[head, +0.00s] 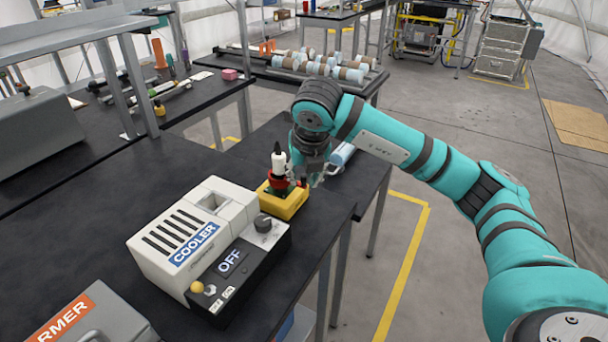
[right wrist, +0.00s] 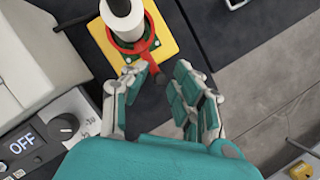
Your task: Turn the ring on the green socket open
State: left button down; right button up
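The green socket (head: 270,193) sits in a yellow block (head: 291,207) on the black table beside the cooler; little of its green shows. A red ring (head: 277,184) with a protruding lever surrounds the foot of an upright white cylinder with a black tip (head: 278,161). The right wrist view shows the red ring (right wrist: 152,45), the white cylinder (right wrist: 122,18) and the yellow block (right wrist: 163,40). My right gripper (right wrist: 166,76) is open, with a gap between its fingers. My left gripper is out of view.
The white cooler (head: 190,222), with an OFF display and a knob (head: 263,223), stands close left of the yellow block. A grey warmer (head: 95,315) is at the front left. The table's right edge lies just beyond the block, with open floor past it.

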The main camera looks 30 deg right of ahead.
jog(key=shift+o, duration=0.5)
jog(key=v, duration=1.2)
